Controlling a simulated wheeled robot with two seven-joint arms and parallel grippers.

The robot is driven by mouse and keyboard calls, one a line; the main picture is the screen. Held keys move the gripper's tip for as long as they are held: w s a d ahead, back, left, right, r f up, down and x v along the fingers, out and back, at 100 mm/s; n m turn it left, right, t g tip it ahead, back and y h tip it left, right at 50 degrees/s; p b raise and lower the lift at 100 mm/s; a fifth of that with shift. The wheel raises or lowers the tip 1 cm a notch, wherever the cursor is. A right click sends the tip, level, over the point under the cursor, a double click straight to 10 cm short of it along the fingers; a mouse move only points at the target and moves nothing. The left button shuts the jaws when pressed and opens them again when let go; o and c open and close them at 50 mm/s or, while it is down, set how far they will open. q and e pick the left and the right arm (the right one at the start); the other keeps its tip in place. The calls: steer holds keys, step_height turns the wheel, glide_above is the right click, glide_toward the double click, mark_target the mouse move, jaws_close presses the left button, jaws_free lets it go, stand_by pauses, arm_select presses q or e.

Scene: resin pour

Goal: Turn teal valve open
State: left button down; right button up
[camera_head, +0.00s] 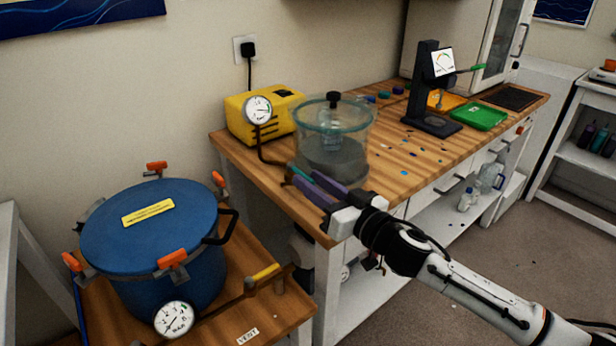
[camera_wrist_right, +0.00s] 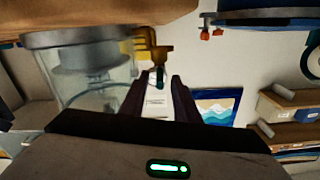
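The teal valve handle (camera_head: 301,174) is a short bar at the lower left of the glass chamber (camera_head: 333,140), by the worktop's front edge. In the right wrist view the teal handle (camera_wrist_right: 159,77) hangs below a brass-coloured fitting. My right gripper (camera_head: 319,188) has its purple fingers pointing at the handle. In the right wrist view its two dark fingers (camera_wrist_right: 158,85) stand apart, with the teal handle showing in the gap near the tips. I cannot tell whether either finger touches it. My left gripper is not in view.
A yellow pump (camera_head: 263,112) with a gauge stands behind the valve. A blue pressure pot (camera_head: 152,245) with orange clamps sits on a lower wooden stand at left, beside a yellow-handled lever (camera_head: 262,276). A black press stand (camera_head: 432,90) and green tray (camera_head: 479,116) are farther right.

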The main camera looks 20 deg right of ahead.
steer(key=shift+x, duration=0.95)
steer(key=shift+c, duration=0.2)
jaws_close()
